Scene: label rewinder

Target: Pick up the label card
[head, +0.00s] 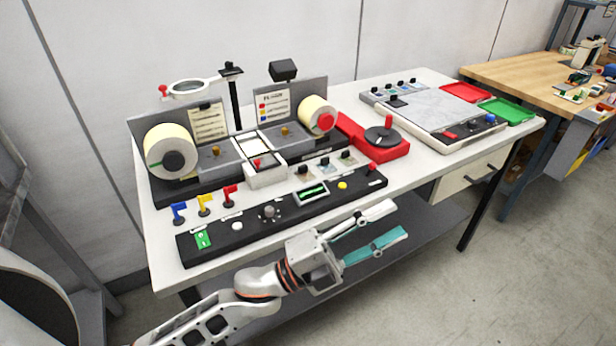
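Two cards show on the rewinder's upright grey panels: a cream card with lines of print (209,122) on the left panel, and a pale card with coloured squares (274,104) on the right panel. I cannot tell which one is the label card. My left gripper (400,220) is open and empty, its fingers spread and pointing right. It is in front of the table's front edge, to the right of and nearer than both cards, touching neither. My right gripper is out of view.
The label rewinder with two rolls (168,150) stands on the white table (222,268). Red and green trays (508,110) sit far right.

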